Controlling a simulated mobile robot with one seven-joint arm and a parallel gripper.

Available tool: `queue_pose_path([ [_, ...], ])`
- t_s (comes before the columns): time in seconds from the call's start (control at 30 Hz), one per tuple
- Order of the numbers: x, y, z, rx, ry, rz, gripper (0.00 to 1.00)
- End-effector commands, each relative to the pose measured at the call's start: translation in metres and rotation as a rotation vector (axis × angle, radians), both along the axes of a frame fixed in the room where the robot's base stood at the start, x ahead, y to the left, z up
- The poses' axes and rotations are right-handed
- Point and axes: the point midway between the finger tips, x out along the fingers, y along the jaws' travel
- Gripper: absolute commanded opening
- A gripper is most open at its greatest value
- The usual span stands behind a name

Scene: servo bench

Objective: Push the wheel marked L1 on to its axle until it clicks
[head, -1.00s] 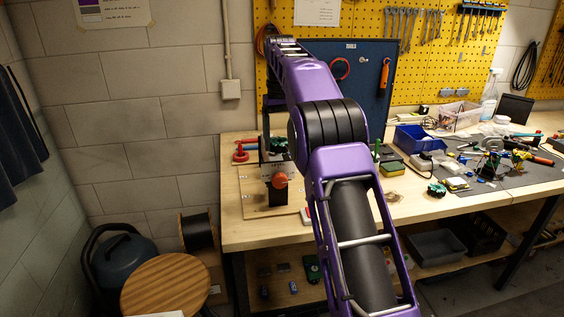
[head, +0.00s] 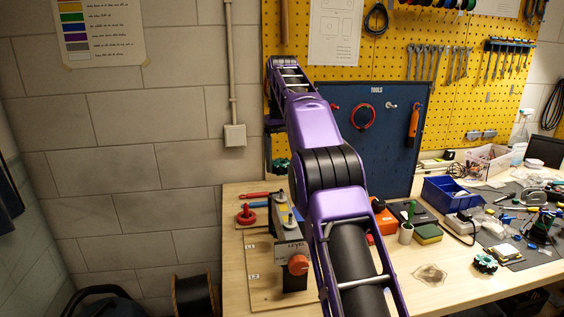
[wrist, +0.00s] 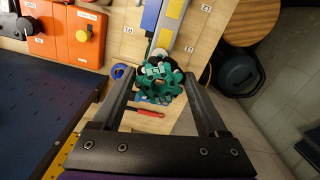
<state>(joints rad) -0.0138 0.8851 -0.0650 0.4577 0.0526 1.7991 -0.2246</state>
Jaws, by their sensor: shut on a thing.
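My gripper (wrist: 160,76) is shut on a green toothed wheel (wrist: 158,84), held between its two fingertips. The wheel also shows in the head view (head: 281,165), partly behind my arm and above the stand. No mark on it can be read. In the wrist view a pale round part (wrist: 160,54) shows just past the wheel. The wheel hides what is directly behind it, so I cannot tell whether it touches an axle.
A red ring piece (head: 246,215) and red- and blue-handled tools lie left of the stand. An orange box (head: 384,218), a sponge (head: 428,233), a blue bin (head: 447,192) and another green wheel (head: 485,263) are to the right. A blue tool panel (head: 375,150) stands behind my arm.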

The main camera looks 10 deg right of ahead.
Motion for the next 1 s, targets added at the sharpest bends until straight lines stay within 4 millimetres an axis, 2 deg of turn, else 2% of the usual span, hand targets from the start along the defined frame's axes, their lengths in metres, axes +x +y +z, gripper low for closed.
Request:
queue_pose_path([
  [0.17, 0.000, 0.000, -0.007, 0.000, 0.001, 0.000, 0.09],
  [0.6, 0.000, 0.000, -0.042, 0.000, 0.001, 0.000, 0.09],
  [1.0, 0.000, 0.000, -0.044, 0.000, -0.001, 0.000, 0.09],
])
